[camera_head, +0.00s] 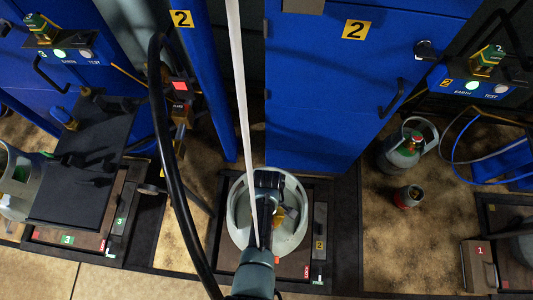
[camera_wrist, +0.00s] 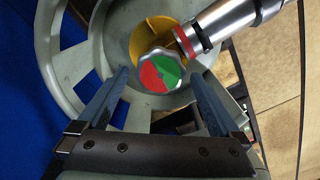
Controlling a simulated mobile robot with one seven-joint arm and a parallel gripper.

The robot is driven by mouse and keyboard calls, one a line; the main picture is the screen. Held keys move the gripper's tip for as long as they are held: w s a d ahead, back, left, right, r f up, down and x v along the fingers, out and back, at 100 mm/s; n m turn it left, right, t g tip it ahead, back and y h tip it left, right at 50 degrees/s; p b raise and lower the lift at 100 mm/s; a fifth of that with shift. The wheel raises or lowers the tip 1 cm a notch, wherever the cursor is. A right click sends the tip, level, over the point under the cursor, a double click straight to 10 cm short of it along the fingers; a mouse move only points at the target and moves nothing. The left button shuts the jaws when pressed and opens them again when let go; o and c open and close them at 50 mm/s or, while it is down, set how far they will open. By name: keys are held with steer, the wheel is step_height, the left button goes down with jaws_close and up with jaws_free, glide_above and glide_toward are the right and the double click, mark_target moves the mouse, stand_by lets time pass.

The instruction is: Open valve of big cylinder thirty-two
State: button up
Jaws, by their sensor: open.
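The big cylinder (camera_head: 236,195) stands on the scale in the middle of the head view, its pale round collar facing up. In the wrist view the collar (camera_wrist: 62,62) surrounds the valve. The valve handwheel (camera_wrist: 160,72) has a red and green face and sits over a yellow part (camera_wrist: 150,32). My gripper (camera_wrist: 160,76) is open, with one finger to each side of the handwheel and nothing held. In the head view my gripper (camera_head: 268,182) is over the collar and hides much of the valve. I cannot read a cylinder number.
A silver fitting with a red ring (camera_wrist: 225,22) reaches the valve from the upper right. A blue cabinet (camera_head: 330,100) stands behind the scale. A black hose (camera_head: 165,130) hangs left of my arm. Small cylinders (camera_head: 405,150) stand to the right.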

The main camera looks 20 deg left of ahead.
step_height(320, 180, up, 13)
steer(key=p, duration=0.4)
stand_by(0.5)
